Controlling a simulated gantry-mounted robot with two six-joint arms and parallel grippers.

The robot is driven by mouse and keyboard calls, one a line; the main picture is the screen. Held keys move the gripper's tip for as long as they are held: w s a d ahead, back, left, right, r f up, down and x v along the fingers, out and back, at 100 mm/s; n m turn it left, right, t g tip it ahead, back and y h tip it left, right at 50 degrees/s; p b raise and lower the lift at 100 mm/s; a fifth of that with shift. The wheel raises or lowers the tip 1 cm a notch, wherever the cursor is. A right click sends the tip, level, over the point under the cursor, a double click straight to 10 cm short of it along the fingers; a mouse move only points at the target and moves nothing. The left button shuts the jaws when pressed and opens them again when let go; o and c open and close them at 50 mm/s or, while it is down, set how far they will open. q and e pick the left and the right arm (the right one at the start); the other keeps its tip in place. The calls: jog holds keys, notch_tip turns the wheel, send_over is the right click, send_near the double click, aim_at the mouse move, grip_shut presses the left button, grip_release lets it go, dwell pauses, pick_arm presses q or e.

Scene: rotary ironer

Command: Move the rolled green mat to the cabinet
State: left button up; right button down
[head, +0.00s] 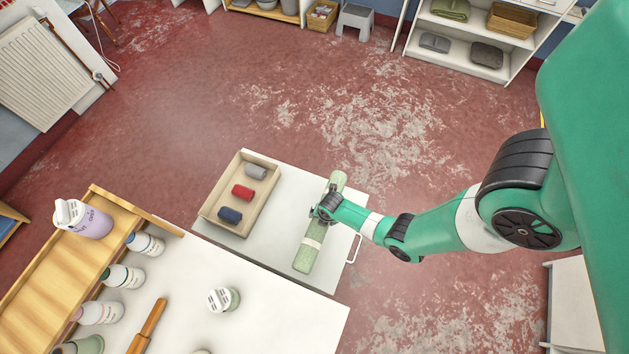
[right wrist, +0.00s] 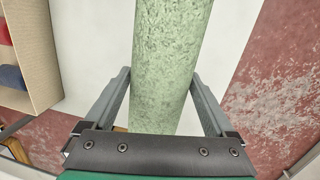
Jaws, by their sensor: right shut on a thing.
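The rolled green mat (head: 307,258) is a long pale green speckled roll with a light band near its lower end. It lies along or just over the white cart top (head: 285,195); I cannot tell whether it touches. My right gripper (head: 327,208) is shut on the mat near its upper middle. In the right wrist view the mat (right wrist: 172,65) runs between the two fingers (right wrist: 160,100). A white open cabinet (head: 475,45) stands at the back right, with a folded green cloth, a basket and grey bundles on its shelves. My left gripper is out of view.
A beige tray (head: 213,209) with grey, red and blue rolls sits on the cart left of the mat. A white table (head: 270,320) with bottles and a wooden rack (head: 60,265) is in front. A grey stool (head: 355,20) stands at the back. Red floor between is clear.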

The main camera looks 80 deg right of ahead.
notch_tip(320, 180, down, 5)
jog(key=b, duration=0.4)
jog(key=shift+f, duration=0.1)
jog(key=shift+f+b, duration=1.5)
jog(key=shift+f, duration=0.4)
grip_release()
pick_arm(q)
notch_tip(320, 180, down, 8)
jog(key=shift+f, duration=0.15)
pick_arm(e)
jog(key=shift+r, duration=0.1)
jog(key=r+p, duration=0.4)
jog(key=s+a+r+p, duration=0.1)
jog(key=r+p, duration=0.7)
jog(key=shift+s+a, duration=0.2)
jog(key=shift+s, duration=0.05)
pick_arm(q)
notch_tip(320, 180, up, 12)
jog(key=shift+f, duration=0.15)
